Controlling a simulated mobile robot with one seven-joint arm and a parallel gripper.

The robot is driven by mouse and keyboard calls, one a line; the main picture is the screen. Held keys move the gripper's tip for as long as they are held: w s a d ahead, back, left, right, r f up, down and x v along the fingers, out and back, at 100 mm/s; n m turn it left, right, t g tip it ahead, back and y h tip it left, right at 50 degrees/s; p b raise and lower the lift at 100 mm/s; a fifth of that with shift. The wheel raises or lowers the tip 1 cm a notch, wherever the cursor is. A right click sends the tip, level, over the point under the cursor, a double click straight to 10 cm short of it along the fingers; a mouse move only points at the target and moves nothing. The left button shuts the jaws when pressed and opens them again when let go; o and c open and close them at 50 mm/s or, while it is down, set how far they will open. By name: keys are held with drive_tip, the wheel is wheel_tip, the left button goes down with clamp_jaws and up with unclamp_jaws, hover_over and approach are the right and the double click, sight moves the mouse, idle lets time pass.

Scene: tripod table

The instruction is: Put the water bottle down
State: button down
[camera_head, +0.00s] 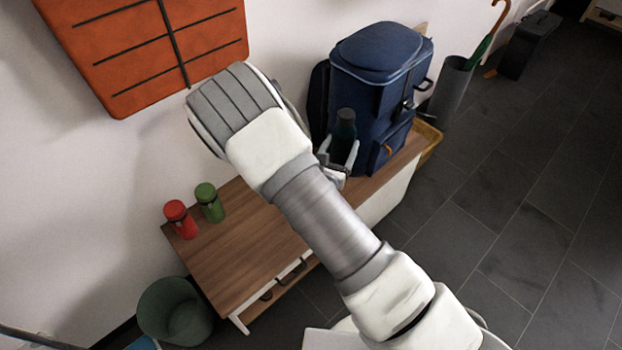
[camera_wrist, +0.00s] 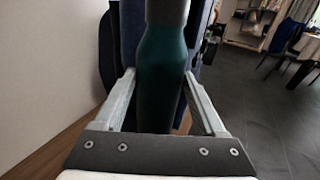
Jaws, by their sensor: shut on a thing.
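A dark teal water bottle (camera_wrist: 162,75) with a grey neck stands between the two fingers of my gripper (camera_wrist: 160,100) in the wrist view. In the head view the bottle (camera_head: 344,135) shows its dark cap and upper body, upright in front of the blue backpack. My gripper (camera_head: 340,168) is shut on it, partly hidden by my arm. The wooden bench top (camera_head: 235,250) lies under and left of my arm. The bottle's base is hidden, so I cannot tell whether it touches the bench.
A blue backpack (camera_head: 378,75) stands on the bench just behind the bottle. A green bin (camera_head: 172,310) is on the floor at lower left. The bench top's left-middle part is clear.

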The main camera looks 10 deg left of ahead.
drive_tip(key=s+a+f+n+y+b, duration=0.1)
drive_tip(key=s+a+f+y+b, duration=0.1)
drive_tip(key=s+a+f, duration=0.2)
drive_tip(key=s+a+f+n+y+b, duration=0.2)
drive_tip(key=s+a+f, duration=0.3)
drive_tip(key=a+f, duration=0.4)
drive_tip(key=shift+a+f+y+b, duration=0.3)
drive_tip(key=shift+f+b, duration=0.15)
drive_tip(key=shift+f, duration=0.85)
drive_tip(key=shift+f, duration=0.15)
unclamp_jaws()
drive_tip(key=shift+s, duration=0.1)
drive_tip(key=s+p, duration=0.2)
drive_tip(key=s, duration=1)
drive_tip(key=shift+d+r, duration=0.2)
drive_tip(key=shift+r, duration=0.2)
